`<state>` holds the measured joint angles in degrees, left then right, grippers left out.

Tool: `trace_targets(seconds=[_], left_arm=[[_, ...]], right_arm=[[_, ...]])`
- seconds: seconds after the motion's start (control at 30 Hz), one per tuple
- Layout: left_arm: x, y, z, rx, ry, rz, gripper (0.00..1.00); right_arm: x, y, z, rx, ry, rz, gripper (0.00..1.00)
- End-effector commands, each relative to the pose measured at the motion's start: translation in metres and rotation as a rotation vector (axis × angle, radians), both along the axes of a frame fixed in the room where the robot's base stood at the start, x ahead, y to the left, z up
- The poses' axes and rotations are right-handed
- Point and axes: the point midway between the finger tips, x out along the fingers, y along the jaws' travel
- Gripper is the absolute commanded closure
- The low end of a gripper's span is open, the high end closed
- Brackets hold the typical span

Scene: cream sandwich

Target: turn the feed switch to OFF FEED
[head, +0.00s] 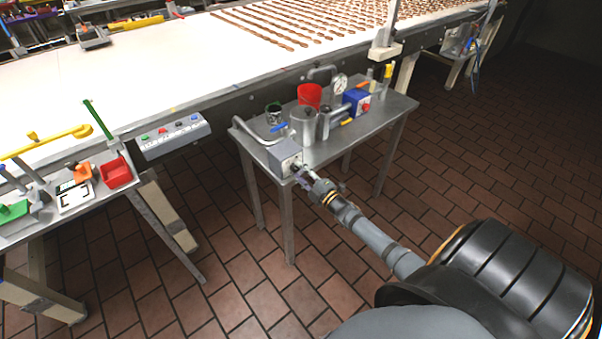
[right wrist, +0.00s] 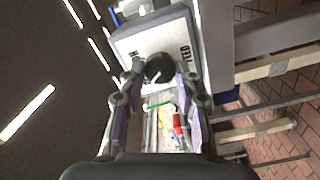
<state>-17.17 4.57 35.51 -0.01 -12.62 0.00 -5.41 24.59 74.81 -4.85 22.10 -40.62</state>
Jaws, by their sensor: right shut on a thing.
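The feed switch box (head: 286,155) is a grey box at the front left corner of the small metal table. In the right wrist view its pale panel (right wrist: 170,38) carries dark lettering, of which "FEED" is partly readable, and a round black knob (right wrist: 159,67). My right gripper (head: 302,176) reaches the box from the lower right. In the right wrist view its fingertips (right wrist: 157,82) sit on both sides of the knob, shut on it. Which marking the knob points to cannot be told. My left gripper is not in view.
The small table (head: 385,122) also bears a red cup (head: 309,96), a gauge (head: 341,82), a blue box (head: 356,102) and pipes. A white conveyor (head: 150,70) runs behind it. A red tray (head: 116,172) lies on the bench at left. Brick floor is clear at right.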

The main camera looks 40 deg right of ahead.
Motion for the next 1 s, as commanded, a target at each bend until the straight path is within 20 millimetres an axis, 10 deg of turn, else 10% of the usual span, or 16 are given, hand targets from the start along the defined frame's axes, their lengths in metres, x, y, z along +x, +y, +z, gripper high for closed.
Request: trace_targets(seconds=[0.07,0.1,0.23,0.63,1.0], left_arm=[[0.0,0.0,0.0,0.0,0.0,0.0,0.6],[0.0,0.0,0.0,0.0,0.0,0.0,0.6],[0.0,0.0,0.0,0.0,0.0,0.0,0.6],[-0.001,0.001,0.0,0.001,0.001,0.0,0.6],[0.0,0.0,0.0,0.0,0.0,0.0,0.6]], right_arm=[[0.0,0.0,-0.001,-0.002,0.001,0.0,0.98],[0.0,0.0,-0.001,-0.002,0.001,0.0,0.62],[0.0,0.0,-0.001,-0.001,0.001,-0.001,0.44],[-0.012,-0.001,-0.001,-0.002,0.003,0.0,0.44],[-0.096,-0.007,-0.002,-0.001,0.006,0.002,0.44]])
